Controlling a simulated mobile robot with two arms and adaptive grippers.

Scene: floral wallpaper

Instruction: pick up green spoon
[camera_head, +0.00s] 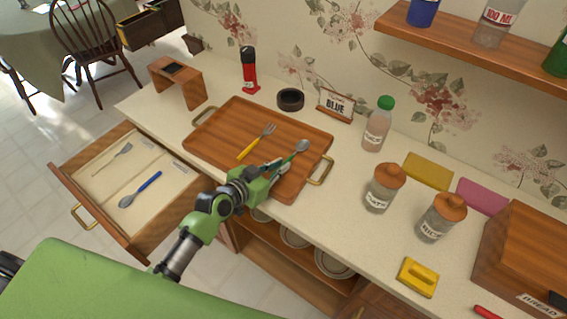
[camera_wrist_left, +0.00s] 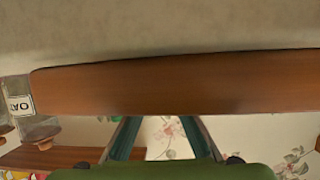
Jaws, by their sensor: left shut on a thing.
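The green spoon (camera_head: 302,147) has a grey bowl and a green handle, and it shows over the right part of the wooden tray (camera_head: 222,126). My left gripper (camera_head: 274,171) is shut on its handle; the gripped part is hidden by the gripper. I cannot tell whether the spoon touches the tray. In the left wrist view the fingers (camera_wrist_left: 163,140) show at the bottom, but the spoon cannot be made out there. A fork with a yellow handle (camera_head: 256,142) lies on the tray left of the spoon. My right gripper is not in view.
An open drawer (camera_head: 98,213) holds a blue-handled utensil (camera_head: 140,189) and a grey one. Behind the tray stand a red bottle (camera_head: 249,70), a dark ring (camera_head: 291,99) and a "BLUE" sign (camera_head: 336,105). Jars (camera_head: 384,188) and a green-capped bottle (camera_head: 378,124) stand right of it.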

